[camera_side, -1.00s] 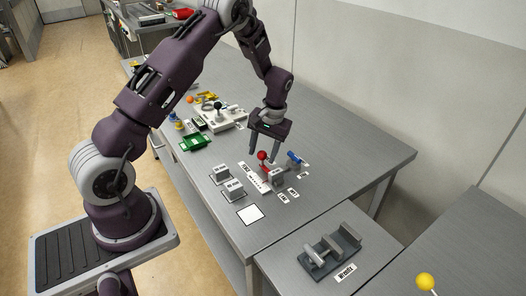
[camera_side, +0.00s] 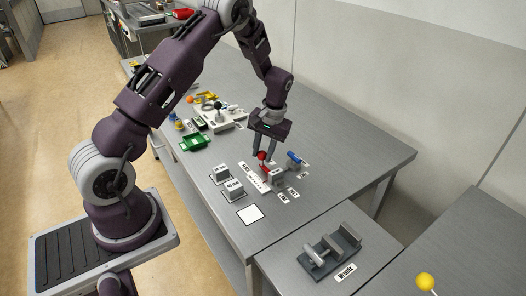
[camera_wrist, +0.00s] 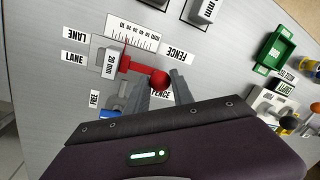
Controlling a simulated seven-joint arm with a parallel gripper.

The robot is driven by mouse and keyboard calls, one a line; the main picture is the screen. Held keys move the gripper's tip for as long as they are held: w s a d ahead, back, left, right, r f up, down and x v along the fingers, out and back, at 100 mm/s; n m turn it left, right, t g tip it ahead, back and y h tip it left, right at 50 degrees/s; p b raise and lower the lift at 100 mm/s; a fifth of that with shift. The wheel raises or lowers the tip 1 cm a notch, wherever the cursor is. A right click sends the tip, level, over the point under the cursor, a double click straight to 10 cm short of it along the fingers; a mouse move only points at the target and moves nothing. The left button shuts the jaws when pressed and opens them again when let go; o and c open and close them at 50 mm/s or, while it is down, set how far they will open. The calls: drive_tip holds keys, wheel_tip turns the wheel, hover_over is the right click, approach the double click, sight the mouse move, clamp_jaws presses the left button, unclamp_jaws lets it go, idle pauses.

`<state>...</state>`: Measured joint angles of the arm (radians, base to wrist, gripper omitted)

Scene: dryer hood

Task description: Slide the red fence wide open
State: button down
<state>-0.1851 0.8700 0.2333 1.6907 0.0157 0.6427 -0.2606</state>
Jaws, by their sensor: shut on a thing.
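The red fence (camera_side: 265,168) is a short bar with a round red knob (camera_side: 262,156), beside a grey block (camera_side: 276,177) on the steel table. In the wrist view the fence (camera_wrist: 135,66) reaches from a grey block marked 20 mm (camera_wrist: 110,62) to the red knob (camera_wrist: 160,79). A printed ruler strip (camera_wrist: 132,37) lies alongside, with FENCE labels near it. My gripper (camera_side: 263,154) points down over the knob, and its two fingers (camera_wrist: 166,86) are shut on it, one on each side. The fingers partly hide the knob in the side view.
A blue handle (camera_side: 293,158) stands close to the right of the fence. Two grey blocks (camera_side: 220,175) and a white square (camera_side: 250,214) lie to the left and front. A green tray (camera_side: 195,143) is farther back. A grey vise-like fixture (camera_side: 330,250) stands on the front table.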

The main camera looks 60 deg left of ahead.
drive_tip(key=shift+a, duration=0.1)
idle(0.8)
drive_tip(key=shift+a+r, duration=0.1)
drive_tip(key=shift+a, duration=1.95)
drive_tip(key=c, duration=1.1)
unclamp_jaws()
wheel_tip(320, 180, up, 7)
drive_tip(key=d, duration=0.1)
drive_tip(key=shift+w, duration=0.4)
drive_tip(key=shift+d, duration=0.15)
